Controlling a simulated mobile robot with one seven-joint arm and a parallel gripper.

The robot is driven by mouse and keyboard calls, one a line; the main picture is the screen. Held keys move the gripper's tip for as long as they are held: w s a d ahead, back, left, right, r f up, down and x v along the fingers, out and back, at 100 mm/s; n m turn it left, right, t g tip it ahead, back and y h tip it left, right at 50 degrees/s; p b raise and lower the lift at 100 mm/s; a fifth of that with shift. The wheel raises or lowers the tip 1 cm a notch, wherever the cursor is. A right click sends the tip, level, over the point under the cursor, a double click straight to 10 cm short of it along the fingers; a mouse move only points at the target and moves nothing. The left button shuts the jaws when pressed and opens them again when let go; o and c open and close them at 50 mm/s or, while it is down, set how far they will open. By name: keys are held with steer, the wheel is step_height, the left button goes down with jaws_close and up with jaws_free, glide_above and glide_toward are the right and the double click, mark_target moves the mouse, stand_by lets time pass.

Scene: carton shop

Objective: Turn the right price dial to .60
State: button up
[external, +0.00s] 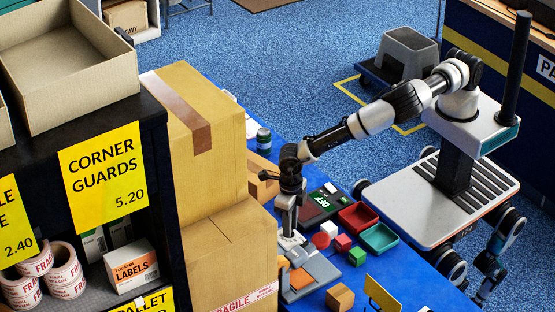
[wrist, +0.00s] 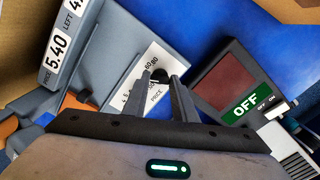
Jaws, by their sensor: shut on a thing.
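The right price dial (wrist: 160,74) is a small dark knob on a white label (wrist: 154,98) with the word PRICE and small numbers around it. My gripper (wrist: 161,82) points down at it, its two fingers shut on the knob from both sides. I cannot read which number the dial points to. A grey sign piece at the left of the wrist view carries a white 5.40 card (wrist: 57,47), with LEFT and PRICE beside it. In the external view my gripper (external: 288,228) is low over the grey price device (external: 318,268), and the dial is hidden.
A dark unit with a green OFF panel (wrist: 246,104) and a small switch stands right of the dial. Red (external: 358,217) and teal (external: 379,238) trays and several small blocks lie nearby. Tall cartons (external: 235,255) stand close at the left.

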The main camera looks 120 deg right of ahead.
steer(key=m, duration=0.5)
steer(key=shift+m, duration=0.3)
stand_by(0.4)
steer(key=o, duration=1)
steer(key=shift+o, duration=0.2)
steer(key=shift+r, duration=0.1)
step_height(320, 180, up, 17)
steer(key=shift+r+p, duration=0.15)
steer(key=shift+p, duration=0.3)
